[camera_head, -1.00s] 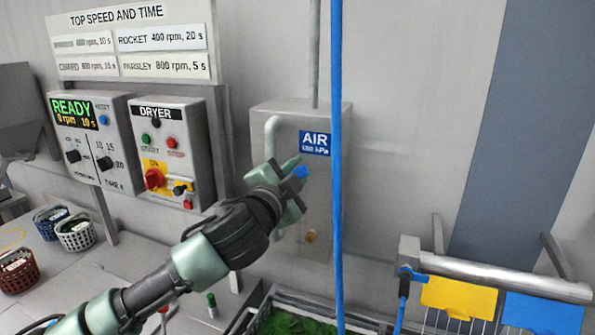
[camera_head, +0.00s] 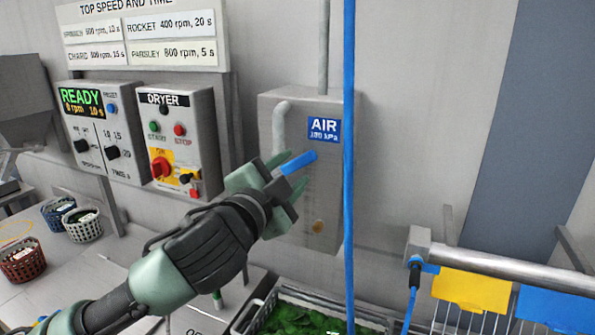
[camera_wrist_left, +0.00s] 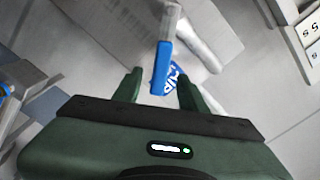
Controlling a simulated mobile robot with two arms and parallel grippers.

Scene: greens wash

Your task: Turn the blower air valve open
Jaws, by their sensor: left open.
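The blower air valve has a blue lever handle (camera_head: 298,163) on the front of a grey wall box (camera_head: 330,205) with a blue AIR sign (camera_head: 324,129). My left gripper (camera_head: 285,180) is open at the lever, coming in from the lower left. In the left wrist view the blue handle (camera_wrist_left: 160,68) lies between the two green fingertips (camera_wrist_left: 158,85), with a gap on both sides. A grey stem (camera_wrist_left: 170,22) continues beyond the handle. The gripper hides the lever's lower left end in the head view. My right gripper is not seen.
A blue hose (camera_head: 349,200) hangs just right of the valve. The dryer panel (camera_head: 172,140) and READY panel (camera_head: 98,135) are on the left. A crate of greens (camera_head: 300,320) stands below. A rail (camera_head: 490,262) with yellow and blue cards is at the right.

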